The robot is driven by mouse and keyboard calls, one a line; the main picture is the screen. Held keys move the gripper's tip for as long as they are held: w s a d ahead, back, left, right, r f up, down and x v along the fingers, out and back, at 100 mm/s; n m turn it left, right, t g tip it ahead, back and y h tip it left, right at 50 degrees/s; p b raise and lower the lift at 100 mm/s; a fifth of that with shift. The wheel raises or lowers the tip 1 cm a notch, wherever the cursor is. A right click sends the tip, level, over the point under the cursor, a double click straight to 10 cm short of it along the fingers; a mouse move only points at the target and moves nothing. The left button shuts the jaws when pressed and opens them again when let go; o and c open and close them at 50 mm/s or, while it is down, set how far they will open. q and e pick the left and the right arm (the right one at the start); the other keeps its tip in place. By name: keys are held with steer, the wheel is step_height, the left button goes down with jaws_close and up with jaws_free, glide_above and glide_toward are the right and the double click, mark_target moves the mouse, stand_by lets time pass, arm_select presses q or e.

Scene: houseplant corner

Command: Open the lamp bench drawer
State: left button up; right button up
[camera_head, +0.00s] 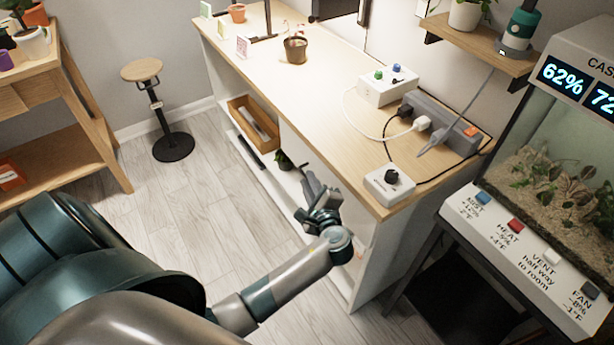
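The lamp bench (285,80) has a pale wooden top and white sides, and runs from the back centre toward the front right. Low in its left-facing side is a white front with a dark bar like a handle (246,150); I take this to be the drawer, and I cannot tell how far it stands out. A wooden tray (240,118) holding a grey item sits just above it. My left gripper (309,181) is beside the bench, to the right of the bar and apart from it. Its dark fingers are too small to read as open or shut. My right gripper is out of view.
On the bench top are a pot (295,50), a white box with knobs (388,87), a power strip (440,125) and a white dial box (389,184) with cables. A stool (142,70) stands left; a terrarium (560,170) stands right. The floor between is clear.

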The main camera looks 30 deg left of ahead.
arm_select(q)
steer(key=shift+x, duration=1.35)
jaws_close()
steer(key=shift+f, duration=0.1)
stand_by(0.4)
